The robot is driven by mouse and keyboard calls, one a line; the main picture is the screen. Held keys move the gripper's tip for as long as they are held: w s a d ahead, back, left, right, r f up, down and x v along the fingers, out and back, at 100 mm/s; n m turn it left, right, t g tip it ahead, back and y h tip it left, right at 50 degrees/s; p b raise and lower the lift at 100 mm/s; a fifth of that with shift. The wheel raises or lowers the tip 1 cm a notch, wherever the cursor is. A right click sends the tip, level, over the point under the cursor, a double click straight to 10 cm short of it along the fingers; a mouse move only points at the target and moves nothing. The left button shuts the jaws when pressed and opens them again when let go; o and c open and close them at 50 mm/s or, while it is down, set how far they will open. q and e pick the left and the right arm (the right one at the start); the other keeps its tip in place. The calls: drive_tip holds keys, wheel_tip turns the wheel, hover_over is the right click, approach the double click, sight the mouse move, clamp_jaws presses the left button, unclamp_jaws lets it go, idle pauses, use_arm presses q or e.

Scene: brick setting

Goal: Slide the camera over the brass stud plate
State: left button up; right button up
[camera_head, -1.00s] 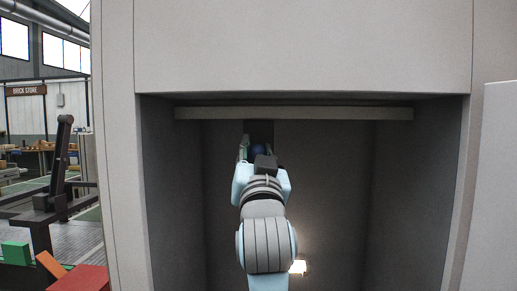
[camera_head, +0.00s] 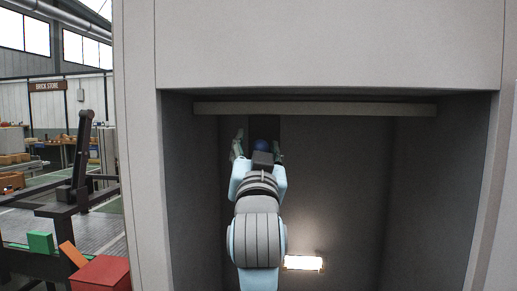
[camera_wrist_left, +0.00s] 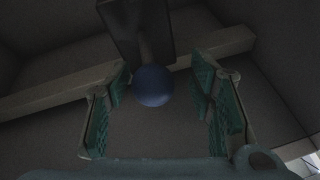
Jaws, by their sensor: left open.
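A dark block (camera_head: 267,128) hangs under a pale beam inside a grey recess, with a blue ball (camera_head: 264,147) at its lower end. It is likely the camera. In the left wrist view the dark block (camera_wrist_left: 139,25) and the blue ball (camera_wrist_left: 153,86) are seen close up. My left gripper (camera_head: 259,146) is open, with one finger on each side of the ball and gaps on both sides in the left wrist view. No brass stud plate can be made out. My right gripper is out of view.
The pale beam (camera_head: 315,109) runs across the top of the recess. The recess side walls (camera_head: 440,190) stand left and right of my arm. A bright lamp (camera_head: 303,263) glows low inside. A red block (camera_head: 100,273) and a green block (camera_head: 41,242) are outside, left.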

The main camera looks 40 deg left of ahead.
use_arm(q)
drive_tip(key=shift+s+d+f, duration=0.15)
drive_tip(key=shift+s+d, duration=0.1)
drive_tip(key=shift+d, duration=0.1)
drive_tip(key=v, duration=0.6)
drive_tip(key=shift+s+d, duration=0.15)
drive_tip(key=shift+s, duration=0.2)
drive_tip(key=shift+w+f, duration=0.1)
drive_tip(key=shift+f, duration=0.1)
